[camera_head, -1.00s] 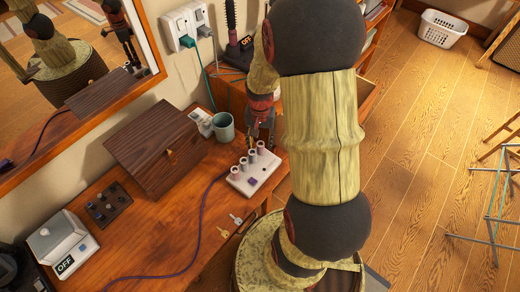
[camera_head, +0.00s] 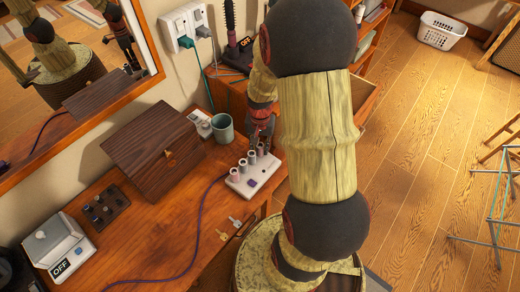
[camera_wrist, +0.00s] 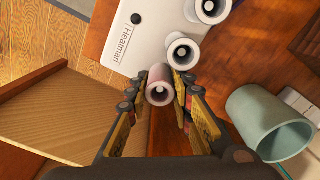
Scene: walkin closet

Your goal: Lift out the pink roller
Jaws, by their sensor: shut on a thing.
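The pink roller (camera_wrist: 159,94) is between my fingertips in the wrist view, seen end-on, with a finger touching or nearly touching each side. My gripper (camera_wrist: 161,84) is shut on it; the head view shows my gripper (camera_head: 262,136) at the far end of the roller row. The white roller heater (camera_wrist: 135,30), lettered "Heatman", also shows in the head view (camera_head: 247,187). Paler rollers stand upright on it, one (camera_wrist: 183,53) close beside the pink one. I cannot tell whether the pink roller still touches its post.
A teal mug (camera_wrist: 268,122) stands close to the right of my gripper in the wrist view. A brown wooden box (camera_head: 150,150) and keys (camera_head: 235,224) lie on the desk. An open drawer (camera_head: 366,97) is right of the desk. A purple cord crosses the desktop.

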